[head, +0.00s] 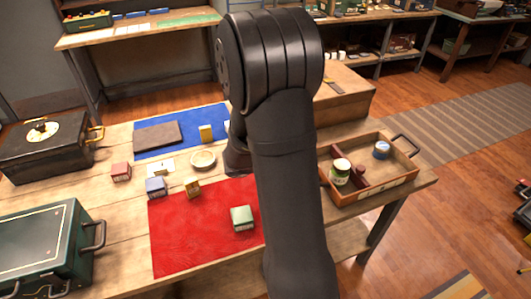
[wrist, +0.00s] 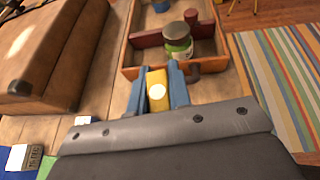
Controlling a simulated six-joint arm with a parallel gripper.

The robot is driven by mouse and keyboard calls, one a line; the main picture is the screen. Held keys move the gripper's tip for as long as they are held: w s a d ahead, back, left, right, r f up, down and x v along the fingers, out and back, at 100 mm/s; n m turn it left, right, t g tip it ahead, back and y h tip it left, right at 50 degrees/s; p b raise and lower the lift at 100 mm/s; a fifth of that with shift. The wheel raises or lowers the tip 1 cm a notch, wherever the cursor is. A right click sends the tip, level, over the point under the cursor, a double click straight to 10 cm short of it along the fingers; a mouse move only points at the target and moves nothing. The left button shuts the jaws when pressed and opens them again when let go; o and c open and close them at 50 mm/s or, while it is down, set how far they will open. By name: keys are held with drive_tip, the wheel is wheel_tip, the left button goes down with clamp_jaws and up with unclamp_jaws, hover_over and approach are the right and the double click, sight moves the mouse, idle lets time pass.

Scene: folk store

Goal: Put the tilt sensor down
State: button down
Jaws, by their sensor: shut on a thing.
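My gripper (wrist: 158,85) has blue fingers and is shut on the tilt sensor (wrist: 157,93), a small yellow block with a pale round spot on it. In the wrist view the sensor is in front of the near wall of the wooden tray (wrist: 133,73); I cannot tell its height above the table. In the head view my arm hides both the gripper and the sensor. The red mat (head: 177,237) and the blue mat (head: 205,117) lie on the table there.
The tray holds a green-labelled jar (head: 340,172) and a blue round item (head: 381,149). A wooden box (head: 345,97) stands behind it. Dark cases (head: 45,142) fill the left side.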

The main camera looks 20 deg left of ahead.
drive_tip(key=shift+d+r, duration=0.1)
drive_tip(key=shift+d, duration=0.05)
drive_tip(key=w+a+n+t+y, duration=0.1)
drive_tip(key=w+a+n+y, duration=0.35)
drive_tip(key=a, duration=0.65)
drive_tip(key=w+a+n+t+y, duration=0.25)
drive_tip(key=w+a, duration=0.25)
drive_tip(key=a, duration=0.6)
drive_tip(key=n+g+y, duration=0.5)
drive_tip(key=n+y, duration=0.5)
drive_tip(key=y, duration=0.1)
hover_over(162, 137)
drive_tip(key=shift+d+f, duration=0.15)
drive_tip(key=shift+f, duration=4.3)
